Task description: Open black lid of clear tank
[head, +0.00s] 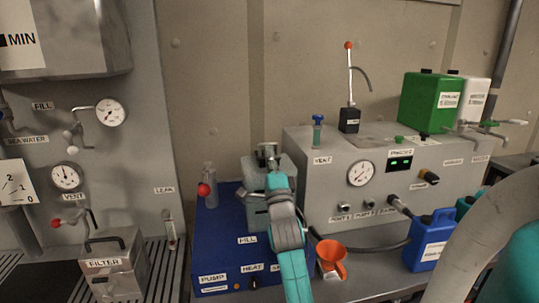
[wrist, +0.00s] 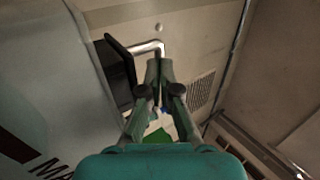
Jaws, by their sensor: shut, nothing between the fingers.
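My gripper (wrist: 159,66) shows in the wrist view with its two fingers together and nothing between them. A black flat piece (wrist: 118,70), which may be the black lid, stands at the left of the fingertips. A bent metal rod (wrist: 149,46) runs from it and passes just beyond the fingertips; I cannot tell whether they touch. A pale grey surface (wrist: 50,90), marked with letters starting "MA", fills the left side. I cannot tell whether it is the clear tank. In the head view I make out no clear tank with a black lid, and the fingers are not clear there.
In the head view, a blue pump unit (head: 215,262) stands beside a grey machine (head: 325,140). An orange funnel (head: 331,257), a blue jug (head: 430,240) and a green container (head: 433,101) are nearby. A metal filter box (head: 113,268) is at left. A vent grille (wrist: 201,92) is right of the fingers.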

